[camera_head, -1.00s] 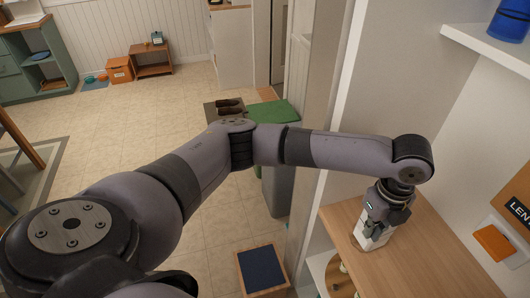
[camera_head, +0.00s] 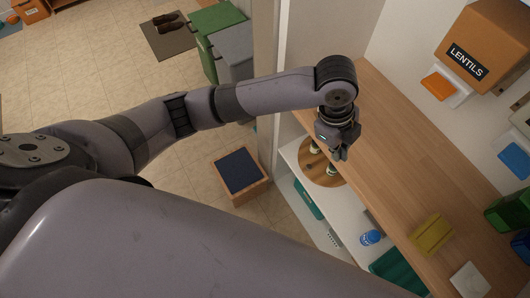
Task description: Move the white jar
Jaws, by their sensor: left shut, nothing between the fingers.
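My left gripper (camera_head: 341,153) hangs fingers down at the left edge of the wooden counter (camera_head: 400,160). Its fingers are shut with nothing between them. I cannot make out a white jar for certain. Two small pale jars or bottles with dark green parts, one (camera_head: 331,170) lower and one (camera_head: 314,147) higher in the picture, stand on a round wooden board (camera_head: 309,172) on the white shelf below. The gripper partly covers the board. My right gripper is not in view.
An orange LENTILS box (camera_head: 490,50) is at the upper right. A yellow item (camera_head: 431,234) and a white square item (camera_head: 469,279) lie on the counter. A blue-lidded container (camera_head: 370,238) stands on the shelf below. The counter's middle is clear.

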